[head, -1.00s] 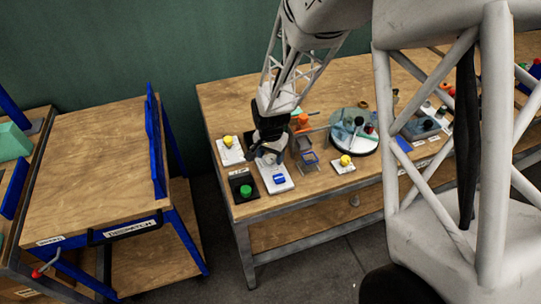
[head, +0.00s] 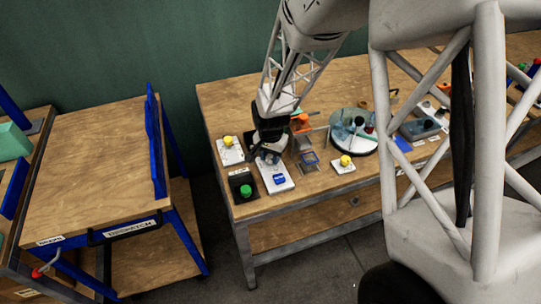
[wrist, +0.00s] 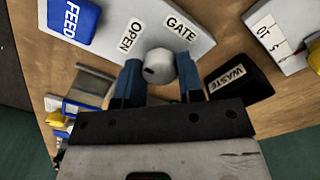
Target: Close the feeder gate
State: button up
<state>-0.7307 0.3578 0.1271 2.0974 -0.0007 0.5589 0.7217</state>
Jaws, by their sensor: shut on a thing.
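The feeder is a pale plate (head: 284,187) on the bench, with a blue block marked FEED (wrist: 72,20) on it. Labels GATE (wrist: 181,27) and OPEN (wrist: 130,36) lie on the plate near a round grey knob (wrist: 160,67). My gripper (wrist: 161,80) has its two blue fingers around the knob and is shut on it. In the head view my gripper (head: 267,157) is at the back end of the plate and hides the knob. Which way the gate stands is hard to tell.
A round platform (head: 353,145) stands to the right. Bare wood shows at the front.

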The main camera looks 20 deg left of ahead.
jog(key=shift+n, duration=0.3)
jog(key=n, duration=1.3)
jog(key=shift+n, duration=2.2)
jog(key=o, duration=0.9)
